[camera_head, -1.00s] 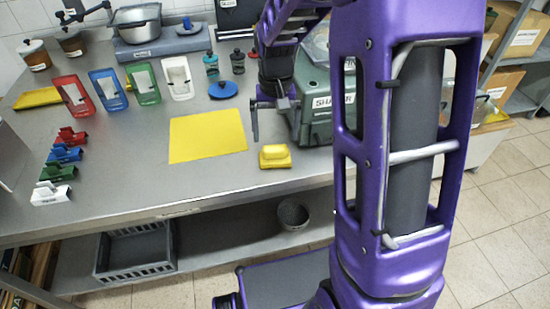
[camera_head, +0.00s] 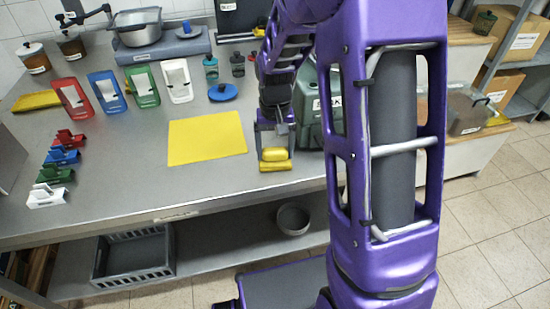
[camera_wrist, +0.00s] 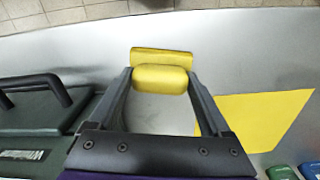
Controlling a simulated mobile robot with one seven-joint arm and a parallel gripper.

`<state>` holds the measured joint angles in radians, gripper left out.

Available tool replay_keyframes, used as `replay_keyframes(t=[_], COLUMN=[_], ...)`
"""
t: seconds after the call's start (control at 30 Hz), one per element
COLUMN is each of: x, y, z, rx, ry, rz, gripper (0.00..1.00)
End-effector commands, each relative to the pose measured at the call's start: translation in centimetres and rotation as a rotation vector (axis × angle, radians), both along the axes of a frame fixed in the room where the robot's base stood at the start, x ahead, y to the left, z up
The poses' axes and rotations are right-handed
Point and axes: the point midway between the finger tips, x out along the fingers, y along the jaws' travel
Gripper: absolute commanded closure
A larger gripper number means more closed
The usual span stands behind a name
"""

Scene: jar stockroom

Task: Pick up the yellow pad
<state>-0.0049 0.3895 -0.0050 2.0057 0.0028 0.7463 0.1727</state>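The yellow pad (camera_head: 276,164), a small block with a rounded top and a flat base, sits on the steel bench near its front edge. My gripper (camera_head: 274,152) is above it and pointing down, with its fingers apart. In the wrist view the pad's rounded top (camera_wrist: 160,79) lies between the two fingertips (camera_wrist: 161,84), with a finger close on each side. I cannot tell whether the fingers touch it. The pad's flat base (camera_wrist: 161,56) shows beyond the fingertips.
A flat yellow sheet (camera_head: 207,138) lies left of the pad. A dark green case (camera_head: 315,128) stands close on the right of my gripper; its handle shows in the wrist view (camera_wrist: 38,92). A blue lid (camera_head: 222,92) and coloured stands are farther back.

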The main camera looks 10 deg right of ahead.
Motion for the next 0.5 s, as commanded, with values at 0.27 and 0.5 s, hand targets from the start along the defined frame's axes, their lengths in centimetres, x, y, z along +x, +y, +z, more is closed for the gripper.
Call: replay_keyframes(t=[0.27, 0.5], x=[0.02, 0.04], y=[0.01, 0.0], z=[0.04, 0.55], rx=[0.0, 0.0], ry=[0.0, -0.002], rz=[0.0, 0.0], gripper=[0.73, 0.74])
